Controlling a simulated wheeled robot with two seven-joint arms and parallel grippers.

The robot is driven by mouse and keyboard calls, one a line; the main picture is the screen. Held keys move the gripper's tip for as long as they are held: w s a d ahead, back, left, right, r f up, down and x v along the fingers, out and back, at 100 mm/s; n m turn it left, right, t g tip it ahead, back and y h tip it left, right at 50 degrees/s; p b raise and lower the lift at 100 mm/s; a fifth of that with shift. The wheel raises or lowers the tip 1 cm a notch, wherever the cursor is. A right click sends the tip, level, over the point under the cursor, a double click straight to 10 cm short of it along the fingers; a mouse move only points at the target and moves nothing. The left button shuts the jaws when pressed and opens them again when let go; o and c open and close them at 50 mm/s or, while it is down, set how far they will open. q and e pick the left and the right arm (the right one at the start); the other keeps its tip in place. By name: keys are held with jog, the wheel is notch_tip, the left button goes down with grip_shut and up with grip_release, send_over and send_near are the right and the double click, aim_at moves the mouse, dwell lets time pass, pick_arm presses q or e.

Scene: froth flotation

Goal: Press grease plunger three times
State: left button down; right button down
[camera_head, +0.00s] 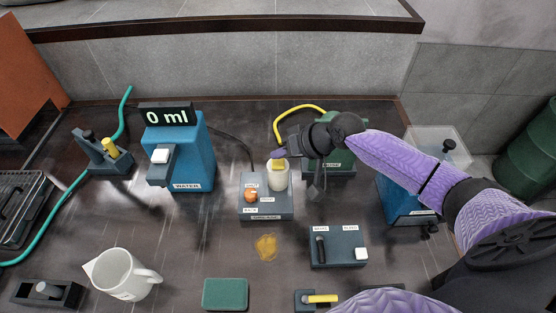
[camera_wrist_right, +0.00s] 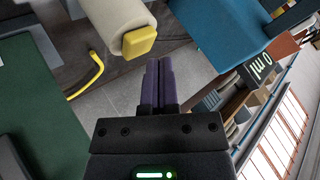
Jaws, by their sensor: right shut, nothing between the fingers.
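A cream cylinder (camera_head: 279,180) with a yellow square cap (camera_head: 278,163) stands on a small grey box (camera_head: 265,208); it looks like the grease plunger, but I cannot read its label. My right gripper (camera_head: 277,154) is shut and empty, its purple fingertips close by the yellow cap. In the right wrist view the shut fingers (camera_wrist_right: 159,64) point just to the side of the yellow cap (camera_wrist_right: 139,42) on the cream cylinder (camera_wrist_right: 115,20), with a small gap showing. I cannot tell their height above the cap. My left gripper is not in view.
An orange knob (camera_head: 250,196) sits beside the cylinder. A green machine (camera_head: 340,158) with a yellow hose (camera_head: 290,112) is behind. A blue water dispenser (camera_head: 196,150) reads 0 ml. A white mug (camera_head: 122,274), green pad (camera_head: 225,294) and switch box (camera_head: 338,246) lie in front.

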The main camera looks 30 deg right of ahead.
jog(key=shift+f, duration=0.3)
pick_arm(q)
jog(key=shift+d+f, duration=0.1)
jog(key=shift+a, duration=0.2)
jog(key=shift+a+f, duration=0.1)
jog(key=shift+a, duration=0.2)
pick_arm(e)
jog(key=shift+f, duration=0.15)
